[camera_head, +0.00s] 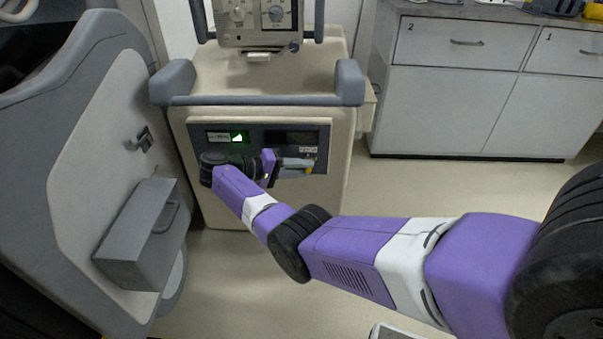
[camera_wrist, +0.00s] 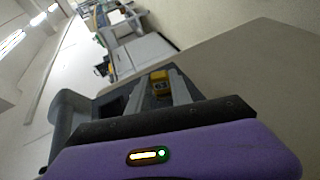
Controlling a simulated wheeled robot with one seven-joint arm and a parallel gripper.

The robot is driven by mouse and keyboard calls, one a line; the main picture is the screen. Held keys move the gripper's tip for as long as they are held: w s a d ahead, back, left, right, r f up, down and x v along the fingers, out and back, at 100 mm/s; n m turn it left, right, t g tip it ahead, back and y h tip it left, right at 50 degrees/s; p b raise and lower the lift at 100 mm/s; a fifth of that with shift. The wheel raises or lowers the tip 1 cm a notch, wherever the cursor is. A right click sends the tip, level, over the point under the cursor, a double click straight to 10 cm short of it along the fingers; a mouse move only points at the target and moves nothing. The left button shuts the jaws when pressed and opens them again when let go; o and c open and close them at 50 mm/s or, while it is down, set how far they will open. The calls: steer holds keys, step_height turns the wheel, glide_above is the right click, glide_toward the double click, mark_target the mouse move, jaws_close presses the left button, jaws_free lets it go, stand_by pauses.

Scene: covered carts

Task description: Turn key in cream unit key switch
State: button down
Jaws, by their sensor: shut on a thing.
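The cream unit (camera_head: 225,85) stands at centre in the head view, with a dark control panel (camera_head: 258,128) on its front. My gripper (camera_head: 308,165) reaches sideways across this panel, with its fingertips at the panel's right side. In the wrist view my gripper (camera_wrist: 162,88) has its fingers closed around a small yellow part at the key switch (camera_wrist: 159,77). The key itself is mostly hidden by the fingers, and its turn angle cannot be made out. My wrist covers the lower middle of the panel.
A lit green display (camera_head: 237,137) is on the panel's left. Grey bumpers (camera_head: 350,82) flank the unit's top. A grey-white machine with a jutting box (camera_head: 138,240) stands close on the left. White drawers (camera_head: 465,45) stand at the back right. The floor between is clear.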

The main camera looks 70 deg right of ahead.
steer(key=shift+g+b, duration=0.3)
steer(key=shift+b, duration=0.05)
steer(key=shift+f, duration=0.15)
steer(key=h+b, duration=0.1)
steer(key=b, duration=0.1)
steer(key=n+g+b, duration=0.1)
steer(key=b, duration=0.1)
steer(key=shift+f+g+h, duration=0.25)
steer(key=shift+g+h, duration=0.05)
steer(key=shift+h, duration=0.1)
steer(key=shift+r, duration=0.1)
steer(key=c, duration=1.1)
jaws_free()
